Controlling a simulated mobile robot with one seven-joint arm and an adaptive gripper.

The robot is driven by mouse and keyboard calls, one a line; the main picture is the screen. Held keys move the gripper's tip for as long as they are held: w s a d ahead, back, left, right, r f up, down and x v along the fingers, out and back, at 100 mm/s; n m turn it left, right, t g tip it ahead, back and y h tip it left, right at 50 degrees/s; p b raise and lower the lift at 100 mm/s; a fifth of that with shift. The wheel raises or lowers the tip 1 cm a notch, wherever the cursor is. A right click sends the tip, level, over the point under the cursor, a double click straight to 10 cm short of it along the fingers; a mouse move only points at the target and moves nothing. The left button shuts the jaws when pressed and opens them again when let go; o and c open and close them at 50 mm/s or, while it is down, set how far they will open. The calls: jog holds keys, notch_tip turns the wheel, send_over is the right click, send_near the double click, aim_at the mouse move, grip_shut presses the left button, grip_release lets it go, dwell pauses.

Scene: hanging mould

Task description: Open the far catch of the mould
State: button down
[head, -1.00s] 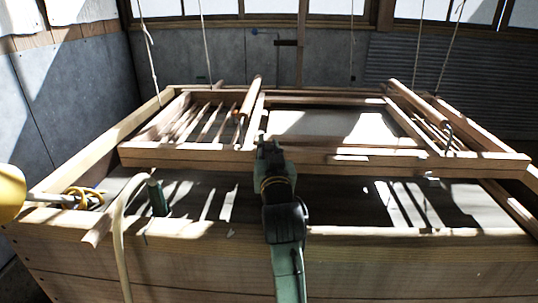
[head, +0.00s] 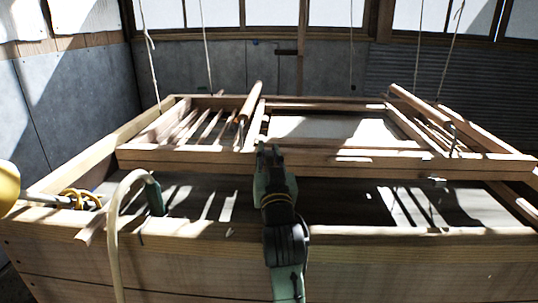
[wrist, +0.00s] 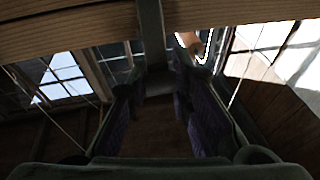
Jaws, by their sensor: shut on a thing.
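The mould (head: 330,158) is a wooden frame with a pale screen (head: 330,128), hanging by ropes over a wooden vat. My gripper (head: 267,150) is at the mould's near beam, left of its middle. In the wrist view my gripper (wrist: 158,88) has its two dark-padded fingers closed around the end of a dark upright bar (wrist: 150,30). This bar crosses the wooden beam (wrist: 75,25) and seems to be the catch. Its far end and hinge are hidden. A small metal fitting (head: 437,181) shows under the near beam at the right.
The vat's front wall (head: 150,262) stands below the mould. A pale hose (head: 113,235) bends over its front left edge, beside a green cylinder (head: 154,196). A yellow round thing (head: 8,188) is at the far left. Thin ropes (head: 152,65) hang around the mould.

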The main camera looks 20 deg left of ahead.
dwell(0.8)
jog(key=c, duration=1.4)
grip_release()
jog(key=shift+r, duration=0.1)
notch_tip(320, 180, up, 10)
jog(key=shift+f, duration=0.1)
jog(key=shift+c, duration=0.6)
